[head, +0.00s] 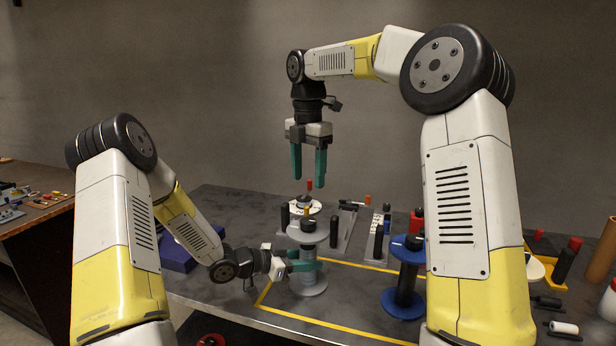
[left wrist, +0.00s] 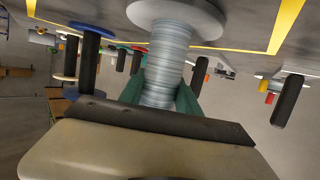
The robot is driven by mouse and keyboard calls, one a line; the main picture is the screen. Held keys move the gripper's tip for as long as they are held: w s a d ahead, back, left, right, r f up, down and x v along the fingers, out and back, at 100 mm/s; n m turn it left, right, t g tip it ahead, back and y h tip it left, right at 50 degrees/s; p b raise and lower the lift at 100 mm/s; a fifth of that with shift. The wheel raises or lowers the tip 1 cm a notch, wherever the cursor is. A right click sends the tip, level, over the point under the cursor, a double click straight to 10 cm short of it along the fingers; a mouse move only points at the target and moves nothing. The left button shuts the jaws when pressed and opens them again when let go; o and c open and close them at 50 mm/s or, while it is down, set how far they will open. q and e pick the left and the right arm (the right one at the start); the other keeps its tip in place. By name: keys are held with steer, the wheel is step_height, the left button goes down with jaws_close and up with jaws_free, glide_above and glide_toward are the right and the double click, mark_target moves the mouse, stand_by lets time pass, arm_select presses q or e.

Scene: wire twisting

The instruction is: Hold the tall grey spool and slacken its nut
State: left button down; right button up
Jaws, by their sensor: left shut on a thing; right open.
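The tall grey spool (head: 311,264) stands upright on the dark table, inside a yellow taped outline. Its nut (head: 308,225) is a dark piece on top of the upper flange. My left gripper (head: 304,266) is shut on the spool's wound middle from the left. In the left wrist view the green fingers (left wrist: 160,97) lie on both sides of the grey winding (left wrist: 167,60). My right gripper (head: 308,166) is open and empty, pointing down above the spool, with a clear gap between its fingertips and the nut. The finger contact on the spool's far side is hidden in the head view.
A blue-flanged spool (head: 403,275) with a black core stands to the right of the grey one. Black cylinders and small racks (head: 345,228) stand behind. A blue box (head: 190,248) lies at the left. The yellow tape (head: 340,324) marks bare table in front.

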arm_select(q)
steer(key=c, duration=0.8)
jaws_free()
steer(key=shift+o, duration=0.2)
steer(key=shift+a, duration=0.1)
